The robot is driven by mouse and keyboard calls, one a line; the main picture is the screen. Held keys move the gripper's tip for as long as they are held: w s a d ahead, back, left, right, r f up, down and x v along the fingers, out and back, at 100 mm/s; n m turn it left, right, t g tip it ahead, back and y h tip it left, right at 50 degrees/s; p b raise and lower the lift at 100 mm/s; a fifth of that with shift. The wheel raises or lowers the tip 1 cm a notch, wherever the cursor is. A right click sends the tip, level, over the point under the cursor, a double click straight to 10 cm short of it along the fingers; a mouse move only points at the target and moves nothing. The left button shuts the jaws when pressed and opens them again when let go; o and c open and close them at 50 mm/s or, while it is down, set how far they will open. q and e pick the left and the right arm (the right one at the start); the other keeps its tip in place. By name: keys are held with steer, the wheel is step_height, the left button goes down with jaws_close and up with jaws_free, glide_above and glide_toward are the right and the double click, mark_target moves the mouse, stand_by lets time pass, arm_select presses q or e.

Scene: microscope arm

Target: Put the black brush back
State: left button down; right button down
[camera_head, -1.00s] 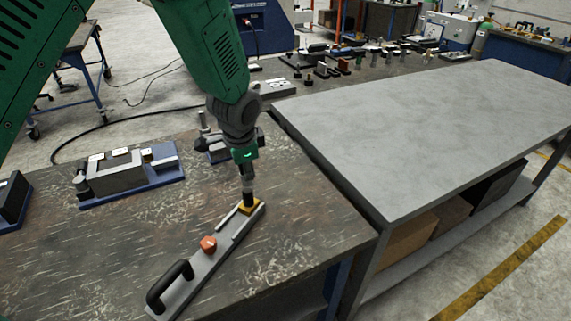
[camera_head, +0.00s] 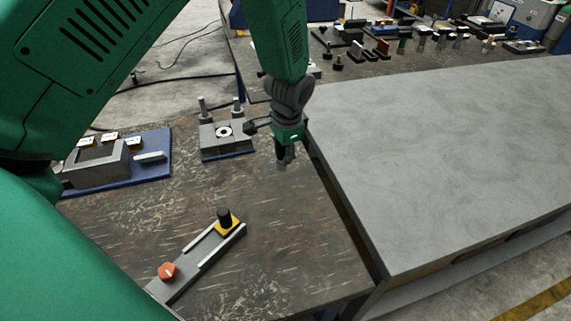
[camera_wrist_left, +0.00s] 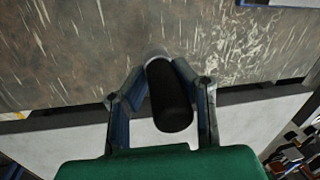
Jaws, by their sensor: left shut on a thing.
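My left gripper (camera_head: 286,153) is shut on the black brush (camera_wrist_left: 171,98) and holds it above the dark worktable (camera_head: 270,250), near its right edge. In the left wrist view, the brush is a black cylinder with a grey end, between the two fingers of the gripper (camera_wrist_left: 165,75). In the head view only its grey tip (camera_head: 283,165) shows clearly below the fingers. My right gripper is not in view.
A grey slide fixture with a black knob (camera_head: 225,216) on a yellow block and an orange knob (camera_head: 167,271) lies at the front. Two blue-based fixtures (camera_head: 226,138) (camera_head: 120,160) stand behind and left. A bare grey table (camera_head: 440,160) adjoins on the right.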

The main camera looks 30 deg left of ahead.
arm_select(q)
steer(key=shift+w+d+f, duration=0.1)
steer(key=shift+d+f, duration=0.05)
steer(key=shift+f, duration=0.95)
steer(key=shift+d+f, duration=0.1)
steer(key=shift+f, duration=0.95)
steer(key=c, duration=1.3)
jaws_free()
steer(key=shift+a+f, duration=0.1)
steer(key=shift+a, duration=0.05)
steer(key=r, duration=0.4)
steer(key=d+r, duration=0.1)
steer(key=r, duration=0.3)
steer(key=s+r, duration=0.1)
steer(key=r, duration=0.3)
steer(key=shift+d, duration=0.4)
